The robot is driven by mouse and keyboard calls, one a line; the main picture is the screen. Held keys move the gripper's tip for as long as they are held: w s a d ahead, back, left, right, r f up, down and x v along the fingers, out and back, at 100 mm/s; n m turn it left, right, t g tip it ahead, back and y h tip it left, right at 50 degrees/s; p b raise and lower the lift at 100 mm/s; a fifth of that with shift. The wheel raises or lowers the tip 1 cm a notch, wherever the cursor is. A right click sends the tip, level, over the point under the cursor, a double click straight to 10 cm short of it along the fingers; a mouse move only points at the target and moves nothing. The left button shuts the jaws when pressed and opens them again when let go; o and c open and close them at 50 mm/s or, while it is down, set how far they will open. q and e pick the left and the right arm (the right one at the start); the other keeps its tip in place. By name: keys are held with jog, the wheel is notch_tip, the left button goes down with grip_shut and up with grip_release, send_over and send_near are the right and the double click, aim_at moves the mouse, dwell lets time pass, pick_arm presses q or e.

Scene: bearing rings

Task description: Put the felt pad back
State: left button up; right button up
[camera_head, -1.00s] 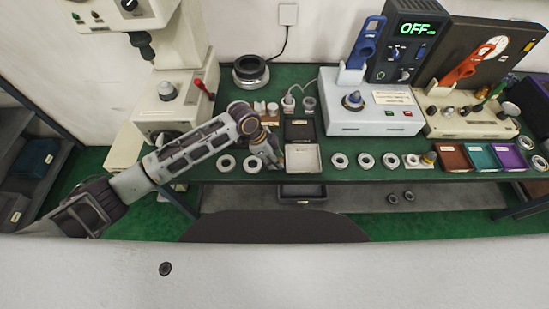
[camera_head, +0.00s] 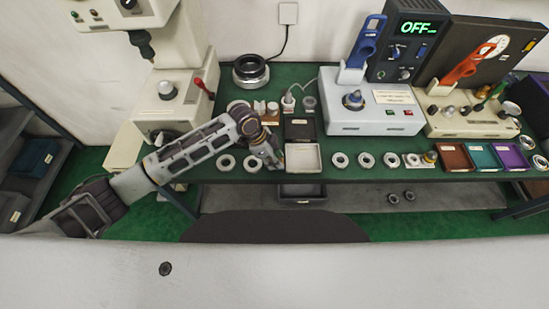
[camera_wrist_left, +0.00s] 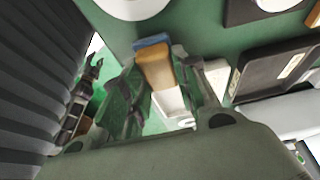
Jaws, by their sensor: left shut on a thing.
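My left gripper (camera_head: 274,161) is low over the front of the green bench, between a pale ring and the white tray (camera_head: 318,158). In the left wrist view its fingers (camera_wrist_left: 168,88) are shut on a small tan block with a blue end (camera_wrist_left: 155,68), which I take to be the felt pad. The pad sticks out beyond the fingertips. In the head view the gripper hides it, and I cannot tell whether it touches the bench. My right gripper is not in view.
A black tray (camera_head: 299,130) stands behind the white tray. Pale rings (camera_head: 340,160) line the bench's front edge on both sides. Small white-capped bottles (camera_head: 260,107) stand behind the gripper. A light-blue heater box (camera_head: 372,118) and coloured trays (camera_head: 480,156) are at the right.

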pick_arm(q)
jog(key=shift+f, duration=0.35)
jog(key=o, duration=1.2)
jog(key=shift+v, duration=5.95)
